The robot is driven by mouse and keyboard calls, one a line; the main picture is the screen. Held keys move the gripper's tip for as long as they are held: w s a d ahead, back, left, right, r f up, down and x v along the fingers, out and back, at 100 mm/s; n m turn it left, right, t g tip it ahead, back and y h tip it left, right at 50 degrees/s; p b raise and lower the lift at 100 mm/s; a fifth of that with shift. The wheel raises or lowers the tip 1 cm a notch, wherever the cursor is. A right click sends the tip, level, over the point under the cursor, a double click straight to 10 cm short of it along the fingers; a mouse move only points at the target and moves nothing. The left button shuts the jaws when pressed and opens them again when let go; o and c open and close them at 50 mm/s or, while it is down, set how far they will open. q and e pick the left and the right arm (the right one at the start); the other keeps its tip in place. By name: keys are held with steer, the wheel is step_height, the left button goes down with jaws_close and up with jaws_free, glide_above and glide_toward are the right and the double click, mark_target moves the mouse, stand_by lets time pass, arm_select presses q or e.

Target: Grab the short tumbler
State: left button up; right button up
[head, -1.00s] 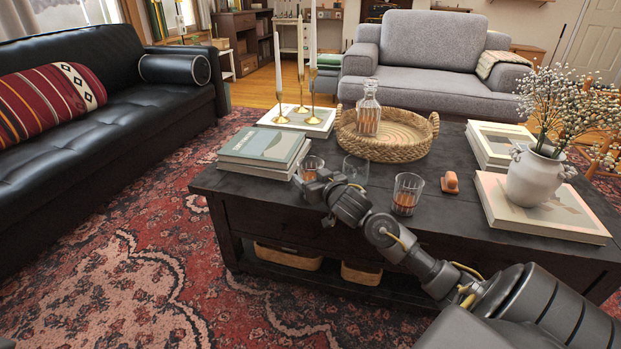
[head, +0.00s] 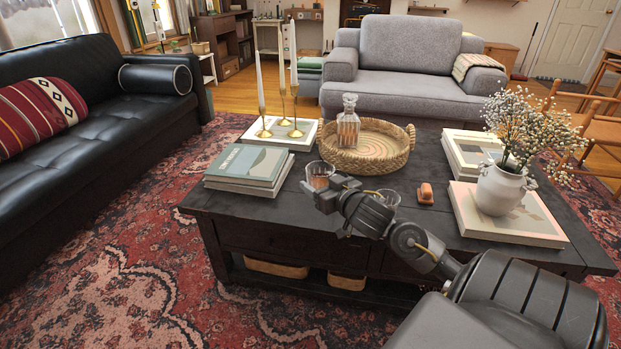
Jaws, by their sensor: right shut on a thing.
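The short tumbler (head: 319,173), a clear glass with an amber tint, is at the fingers of my right gripper (head: 326,186). The gripper is shut on it, near the front left of the dark coffee table (head: 230,205). The gripper covers its lower part, so its gap to the tabletop is hard to judge. Another glass with amber in it (head: 388,197) stands on the table, partly hidden behind my right forearm. My left gripper is not in view.
Books (head: 250,165) lie left of the tumbler. Behind are a woven tray (head: 400,155) with a decanter (head: 348,122), and brass candlesticks (head: 264,125). A small orange-brown object (head: 426,193), more books (head: 500,225) and a white vase (head: 500,190) are to the right.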

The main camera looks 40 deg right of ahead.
steer(key=shift+s+d+r+p, duration=0.1)
steer(key=shift+s+r+p, duration=0.25)
steer(key=shift+s, duration=0.4)
steer(key=shift+s+d+r+p, duration=0.1)
steer(key=shift+s+r+p, duration=0.2)
steer(key=shift+s, duration=0.4)
steer(key=shift+s+r+p, duration=0.3)
steer(key=shift+s+r, duration=0.05)
steer(key=shift+s, duration=0.4)
steer(key=shift+s, duration=0.1)
